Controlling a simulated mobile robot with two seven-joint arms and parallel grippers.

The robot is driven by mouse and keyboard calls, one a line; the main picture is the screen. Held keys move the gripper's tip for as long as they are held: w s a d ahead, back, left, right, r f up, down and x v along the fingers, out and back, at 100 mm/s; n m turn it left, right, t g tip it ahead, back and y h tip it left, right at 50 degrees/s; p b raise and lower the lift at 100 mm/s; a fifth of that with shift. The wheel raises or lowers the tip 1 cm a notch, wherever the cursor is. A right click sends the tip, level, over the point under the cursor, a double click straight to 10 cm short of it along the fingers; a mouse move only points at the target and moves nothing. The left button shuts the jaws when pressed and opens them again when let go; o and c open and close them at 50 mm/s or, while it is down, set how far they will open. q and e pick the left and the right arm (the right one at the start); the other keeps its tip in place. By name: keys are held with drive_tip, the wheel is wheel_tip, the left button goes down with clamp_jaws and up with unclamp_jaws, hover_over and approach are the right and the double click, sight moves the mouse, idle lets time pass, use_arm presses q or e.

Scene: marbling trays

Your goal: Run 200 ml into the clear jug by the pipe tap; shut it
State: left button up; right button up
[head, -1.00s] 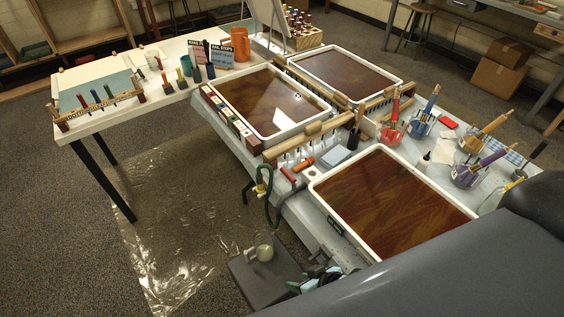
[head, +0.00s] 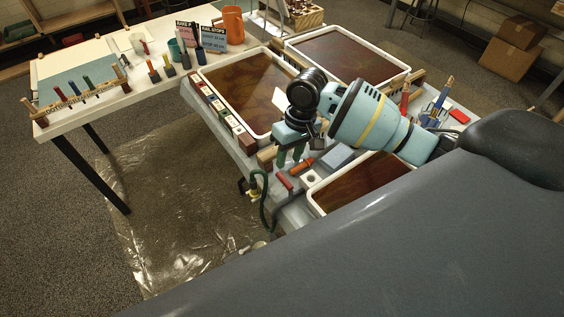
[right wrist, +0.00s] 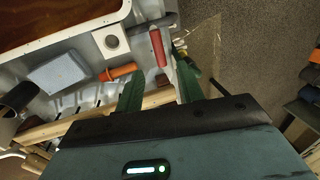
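The pipe tap (head: 254,188) is a small yellowish fitting at the front edge of the tray table, with a green hose hanging from it. I cannot tell how its handle is turned. The clear jug is almost wholly hidden behind my grey body; at most a pale sliver shows at that body's edge, below the hose. My right gripper (head: 290,163) points down over the table edge, above and right of the tap. My left gripper is not in view.
A red cylinder (right wrist: 157,47), an orange-handled tool (right wrist: 117,72) and a grey-blue block (right wrist: 61,74) lie near the gripper. Trays of brown liquid, one with a white rim (head: 203,75), fill the table. Plastic sheet (head: 170,210) covers the floor at left.

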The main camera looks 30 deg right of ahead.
sight(284, 178)
drive_tip(key=x, duration=0.5)
drive_tip(key=shift+s+f+b, duration=0.15)
drive_tip(key=shift+f+b, duration=0.2)
drive_tip(key=shift+a+f, duration=0.15)
drive_tip(key=shift+f, duration=0.55)
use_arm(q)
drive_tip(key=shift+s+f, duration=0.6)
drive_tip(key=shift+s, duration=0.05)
use_arm(e)
clamp_jaws()
